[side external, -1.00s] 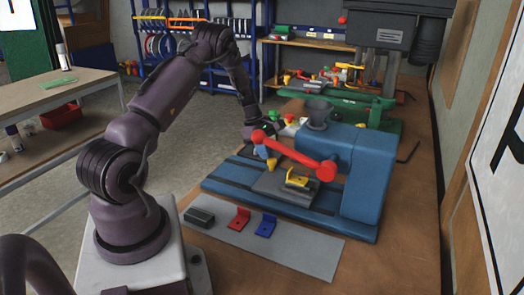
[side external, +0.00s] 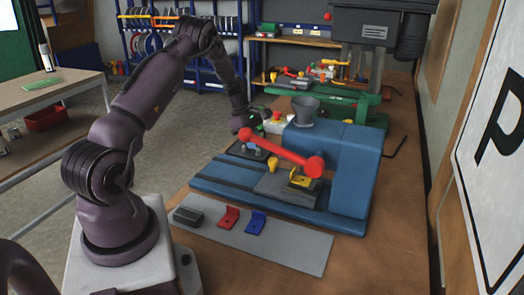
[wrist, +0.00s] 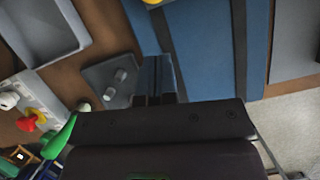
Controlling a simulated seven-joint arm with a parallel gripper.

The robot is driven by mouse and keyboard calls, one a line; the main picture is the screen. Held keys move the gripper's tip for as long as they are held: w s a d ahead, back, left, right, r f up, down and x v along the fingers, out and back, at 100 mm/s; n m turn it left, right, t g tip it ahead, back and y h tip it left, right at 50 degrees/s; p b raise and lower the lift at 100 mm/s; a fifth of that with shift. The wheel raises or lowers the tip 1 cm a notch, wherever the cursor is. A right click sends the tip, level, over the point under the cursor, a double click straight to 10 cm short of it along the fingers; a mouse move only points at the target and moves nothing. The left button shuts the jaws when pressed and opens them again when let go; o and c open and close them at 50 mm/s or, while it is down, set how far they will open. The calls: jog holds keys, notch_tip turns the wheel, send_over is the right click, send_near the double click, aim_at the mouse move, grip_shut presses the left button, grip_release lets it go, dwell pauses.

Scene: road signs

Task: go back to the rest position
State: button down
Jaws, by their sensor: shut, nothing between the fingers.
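My gripper (side external: 250,143) hangs at the end of the bent arm, behind and left of the blue machine (side external: 340,160) in the side external view. Its fingers are small and partly hidden there by the red lever (side external: 285,150). In the wrist view my gripper (wrist: 155,80) shows its dark fingers close together with nothing between them. Below them are a dark grey plate (wrist: 100,78) with small round grey knobs and the blue base (wrist: 200,40) of the machine.
A grey mat (side external: 290,250) at the bench front carries a dark block (side external: 188,216), a red bracket (side external: 229,217) and a blue bracket (side external: 256,223). A yellow bracket (side external: 301,179) sits on the machine. A green machine (side external: 340,105) stands behind. Open floor lies left of the bench.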

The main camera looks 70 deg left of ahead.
jog(key=v, duration=0.7)
jog(key=d+r+m+y, duration=0.2)
jog(key=d+r+m, duration=0.9)
jog(key=d+r, duration=0.7)
jog(key=s+d+r+m+t+y, duration=0.1)
jog(key=s+d+m+t, duration=0.2)
jog(key=s+d+m, duration=1.1)
jog(key=d, duration=0.3)
jog(key=shift+s+d, duration=0.2)
jog(key=shift+s, duration=0.15)
